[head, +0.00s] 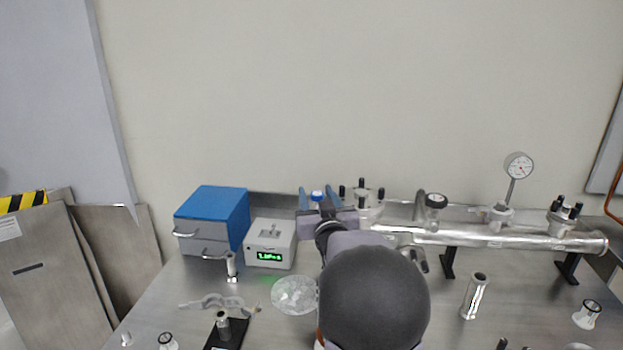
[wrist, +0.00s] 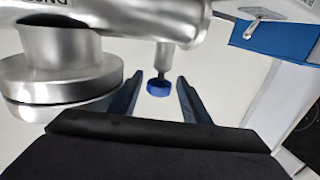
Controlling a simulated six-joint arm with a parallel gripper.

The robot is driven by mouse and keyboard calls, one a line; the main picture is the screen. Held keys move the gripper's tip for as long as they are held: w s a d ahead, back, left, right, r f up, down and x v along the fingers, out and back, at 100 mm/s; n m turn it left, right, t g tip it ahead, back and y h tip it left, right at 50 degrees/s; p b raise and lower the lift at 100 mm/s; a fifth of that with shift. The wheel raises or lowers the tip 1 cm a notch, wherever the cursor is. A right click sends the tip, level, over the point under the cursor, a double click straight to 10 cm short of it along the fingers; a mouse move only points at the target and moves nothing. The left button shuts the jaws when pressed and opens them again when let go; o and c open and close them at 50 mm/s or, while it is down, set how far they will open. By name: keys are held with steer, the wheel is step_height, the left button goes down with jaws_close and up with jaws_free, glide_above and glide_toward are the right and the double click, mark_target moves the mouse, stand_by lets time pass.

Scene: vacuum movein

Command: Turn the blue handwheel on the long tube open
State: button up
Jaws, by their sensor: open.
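The long metal tube (head: 480,238) lies along the back of the bench on black supports. The blue handwheel (head: 317,195) is at the tube's left end in the head view. In the wrist view the blue handwheel (wrist: 158,87) sits on a short stem from the metal body. My gripper (head: 318,192) is open, with one blue finger on each side of the handwheel. In the wrist view my gripper (wrist: 158,90) shows a gap between each finger and the wheel. My arm hides part of the tube in the head view.
A blue-topped drawer box (head: 211,220) and a white device with a green display (head: 270,244) stand left of my gripper. A dial gauge (head: 519,167) rises at the right. A clear round dish (head: 294,295) and loose metal fittings (head: 475,296) lie in front.

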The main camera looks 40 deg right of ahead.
steer(key=shift+r+m+g+h+p, duration=0.1)
steer(key=shift+m+g+h+p, duration=0.5)
steer(key=shift+m+h+p, duration=0.45)
